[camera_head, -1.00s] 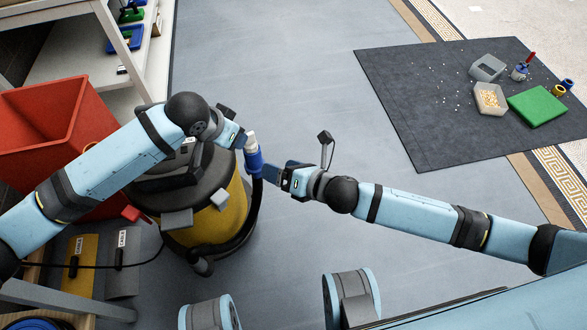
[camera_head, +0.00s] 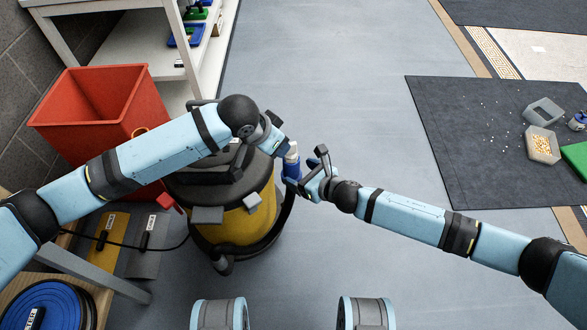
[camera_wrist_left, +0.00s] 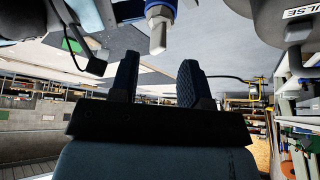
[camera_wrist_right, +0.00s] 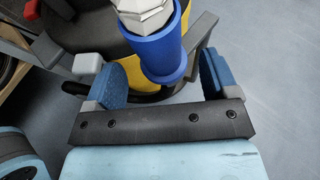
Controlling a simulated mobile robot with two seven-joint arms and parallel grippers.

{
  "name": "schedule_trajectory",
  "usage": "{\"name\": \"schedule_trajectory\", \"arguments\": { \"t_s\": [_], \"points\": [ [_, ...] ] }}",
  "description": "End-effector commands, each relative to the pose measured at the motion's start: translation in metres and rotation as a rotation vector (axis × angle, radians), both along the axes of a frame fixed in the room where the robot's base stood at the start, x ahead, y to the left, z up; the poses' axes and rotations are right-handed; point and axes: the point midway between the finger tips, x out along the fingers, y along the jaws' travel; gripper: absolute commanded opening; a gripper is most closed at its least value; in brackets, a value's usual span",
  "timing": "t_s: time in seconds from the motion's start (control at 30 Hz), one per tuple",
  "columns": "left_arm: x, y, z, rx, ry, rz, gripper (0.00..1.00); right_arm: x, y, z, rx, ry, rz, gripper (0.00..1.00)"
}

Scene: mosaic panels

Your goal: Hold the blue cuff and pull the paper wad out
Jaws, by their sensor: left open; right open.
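The blue cuff (camera_head: 291,169) stands at the end of a dark hose beside the yellow vacuum (camera_head: 240,226). The white paper wad (camera_head: 292,151) sticks out of its top. The faceted wad (camera_wrist_right: 143,12) shows at that view's top edge. My left gripper (camera_wrist_left: 156,77) is open and empty, with the wad (camera_wrist_left: 158,35) a little beyond its fingertips. In the head view its tips are close to the wad.
A red bin (camera_head: 85,118) stands behind my left arm. A white shelf (camera_head: 130,40) is at the upper left. A dark mat (camera_head: 470,145) with a grey box (camera_head: 542,146) lies at the right. The floor between is clear.

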Motion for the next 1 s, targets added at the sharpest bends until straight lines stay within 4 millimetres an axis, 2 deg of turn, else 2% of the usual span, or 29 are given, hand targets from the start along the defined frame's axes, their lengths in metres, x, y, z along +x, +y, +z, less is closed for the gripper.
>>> {"name": "schedule_trajectory", "arguments": {
  "t_s": [0.2,0.63,0.67,0.87,0.93,1.0],
  "points": [
    [0.0,0.0,0.0,0.0,0.0,0.0,0.43,0.02,0.02,-0.011,0.002,0.001,-0.001,0.8],
    [0.0,0.0,0.0,0.0,0.0,0.0,0.43,0.026,0.026,-0.015,0.002,0.001,-0.001,0.8],
    [0.0,0.0,0.0,0.0,0.0,0.0,0.43,0.026,0.026,-0.015,0.002,0.001,-0.001,0.75],
    [0.0,0.0,0.0,0.0,0.0,0.0,0.43,0.026,0.026,-0.015,0.001,0.001,-0.001,0.29],
    [0.0,0.0,0.0,0.0,0.0,0.0,0.43,0.025,0.026,-0.015,0.001,0.001,-0.001,0.26],
    [0.0,0.0,0.0,-0.002,0.001,-0.002,0.59,0.025,0.026,-0.015,0.001,0.001,-0.001,0.26]
  ]
}}
